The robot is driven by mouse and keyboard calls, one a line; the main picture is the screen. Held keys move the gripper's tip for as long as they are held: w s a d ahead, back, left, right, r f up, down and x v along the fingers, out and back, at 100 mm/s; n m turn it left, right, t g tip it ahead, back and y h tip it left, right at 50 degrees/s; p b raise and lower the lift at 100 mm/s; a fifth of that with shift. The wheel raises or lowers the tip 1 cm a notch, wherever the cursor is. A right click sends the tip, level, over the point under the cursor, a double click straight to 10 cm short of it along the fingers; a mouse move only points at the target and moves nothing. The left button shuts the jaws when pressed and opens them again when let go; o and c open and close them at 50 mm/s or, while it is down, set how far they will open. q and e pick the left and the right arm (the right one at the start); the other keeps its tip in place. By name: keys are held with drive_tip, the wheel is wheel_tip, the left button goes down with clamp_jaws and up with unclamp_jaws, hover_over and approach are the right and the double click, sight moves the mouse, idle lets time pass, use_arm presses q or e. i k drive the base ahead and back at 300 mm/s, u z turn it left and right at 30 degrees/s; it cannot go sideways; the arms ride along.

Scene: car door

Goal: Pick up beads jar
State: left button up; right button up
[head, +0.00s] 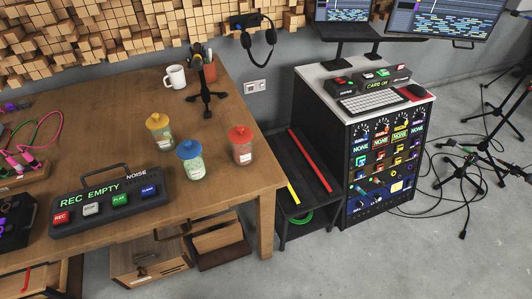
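Three small clear jars stand upright on the wooden table, near its right end. One is a yellow-lidded jar (160,135), one a blue-lidded jar (191,163) and one a red-lidded jar (241,149). Each has a white label too small to read, so I cannot tell which one holds beads. The blue-lidded jar is nearest the front; the red-lidded jar is nearest the right edge. Neither of my grippers is in view.
The wooden table (105,93) also holds a recorder box (105,203) left of the jars, a black tripod stand (207,100) and a white mug (175,77) behind them. A rack cabinet (385,165) stands right, beyond a low black shelf (285,160). Cables and stands clutter the far-right floor.

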sight(242, 154)
drive_tip(key=z, duration=1.5)
drive_tip(key=i, duration=1.25)
drive_tip(key=u, duration=1.85)
